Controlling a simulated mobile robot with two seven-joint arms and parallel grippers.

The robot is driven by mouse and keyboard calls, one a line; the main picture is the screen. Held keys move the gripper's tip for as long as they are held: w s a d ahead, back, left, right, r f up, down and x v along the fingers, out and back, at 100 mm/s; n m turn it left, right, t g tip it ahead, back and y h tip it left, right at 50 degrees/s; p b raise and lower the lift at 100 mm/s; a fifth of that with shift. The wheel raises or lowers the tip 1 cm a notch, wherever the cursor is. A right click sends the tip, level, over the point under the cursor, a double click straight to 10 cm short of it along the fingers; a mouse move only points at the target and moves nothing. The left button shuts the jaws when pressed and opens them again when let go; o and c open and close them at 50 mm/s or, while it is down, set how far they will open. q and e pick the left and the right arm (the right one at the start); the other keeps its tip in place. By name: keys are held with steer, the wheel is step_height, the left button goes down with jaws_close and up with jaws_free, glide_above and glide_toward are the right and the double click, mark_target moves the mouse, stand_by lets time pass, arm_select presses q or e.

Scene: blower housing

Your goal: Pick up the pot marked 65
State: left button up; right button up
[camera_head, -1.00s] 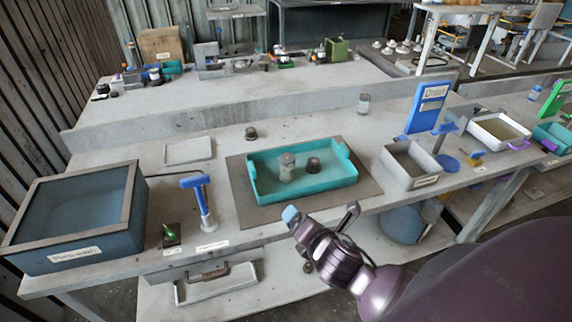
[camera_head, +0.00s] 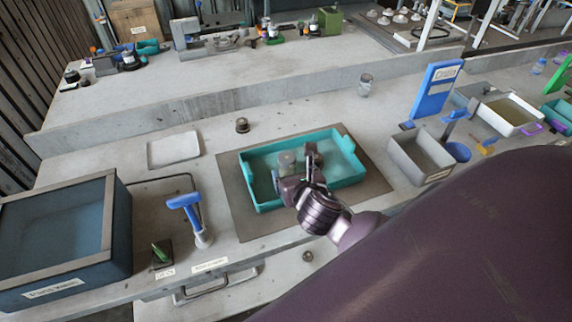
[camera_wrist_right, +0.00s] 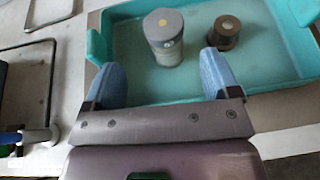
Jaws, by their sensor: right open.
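A tall grey pot (camera_head: 286,160) stands upright in the teal tray (camera_head: 262,207) on the bench. In the right wrist view the grey pot (camera_wrist_right: 164,36) has a light dot on its lid, and a short dark pot (camera_wrist_right: 225,33) stands to its right. No number 65 is readable on either. My right gripper (camera_head: 296,170) is open over the tray. In the wrist view its blue fingers (camera_wrist_right: 163,75) are spread, with the grey pot ahead of the gap and apart from them. My left gripper is not in view.
The tray sits on a brown mat (camera_head: 235,205). Another dark pot (camera_head: 242,125) and a clear jar (camera_head: 366,85) stand behind it. A blue-handled tool (camera_head: 190,215) and a blue bin (camera_head: 118,235) are left; a grey box (camera_head: 432,175) is right.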

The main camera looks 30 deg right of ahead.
mark_target(289, 162)
steer(key=x, duration=0.2)
steer(key=shift+w+d+f, duration=0.15)
steer(key=shift+w, duration=0.15)
steer(key=shift+w+d, duration=0.25)
steer(key=shift+w, duration=0.2)
steer(key=shift+x, duration=2.15)
steer(key=shift+d, duration=0.15)
steer(key=shift+c, duration=0.5)
